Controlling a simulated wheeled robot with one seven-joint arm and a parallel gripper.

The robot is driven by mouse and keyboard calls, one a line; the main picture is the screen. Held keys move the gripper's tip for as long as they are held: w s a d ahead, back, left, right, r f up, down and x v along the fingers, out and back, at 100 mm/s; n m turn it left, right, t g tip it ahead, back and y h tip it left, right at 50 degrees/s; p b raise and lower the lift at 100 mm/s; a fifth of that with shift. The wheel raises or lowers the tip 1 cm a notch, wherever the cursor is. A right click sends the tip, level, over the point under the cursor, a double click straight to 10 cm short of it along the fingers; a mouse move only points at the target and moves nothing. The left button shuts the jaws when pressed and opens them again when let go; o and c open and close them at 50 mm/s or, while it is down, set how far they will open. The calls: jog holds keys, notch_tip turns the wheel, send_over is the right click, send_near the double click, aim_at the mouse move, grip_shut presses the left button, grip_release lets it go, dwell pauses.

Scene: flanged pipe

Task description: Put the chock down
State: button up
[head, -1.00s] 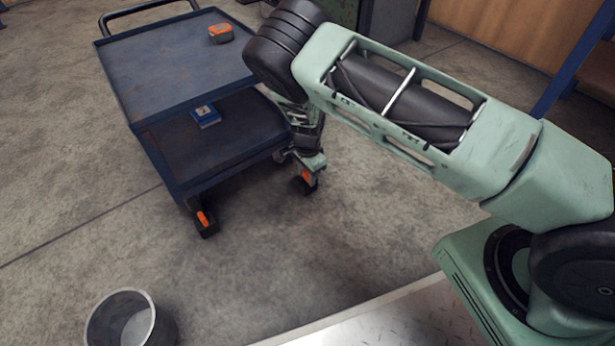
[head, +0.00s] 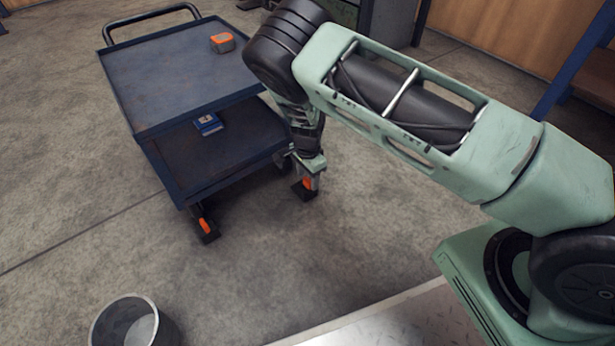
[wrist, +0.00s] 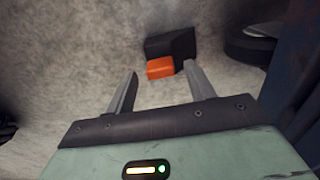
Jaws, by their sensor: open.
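A black chock with an orange block on it (wrist: 172,44) lies on the concrete floor beside a cart wheel (wrist: 250,42), with a small gap showing between them in the wrist view. My gripper (wrist: 160,82) is open, its two fingers spread on either side of the orange block's near end, and nothing is clamped. In the head view my gripper (head: 312,172) points down at the cart's near right corner, just above the chock (head: 305,191). Part of that wheel is hidden behind my gripper.
A blue two-shelf cart (head: 165,85) stands close to my gripper. A metal bin (head: 128,325) stands at the front left.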

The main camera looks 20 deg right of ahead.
notch_tip(320, 180, up, 10)
jog(key=p, duration=0.5)
jog(key=shift+p, duration=0.4)
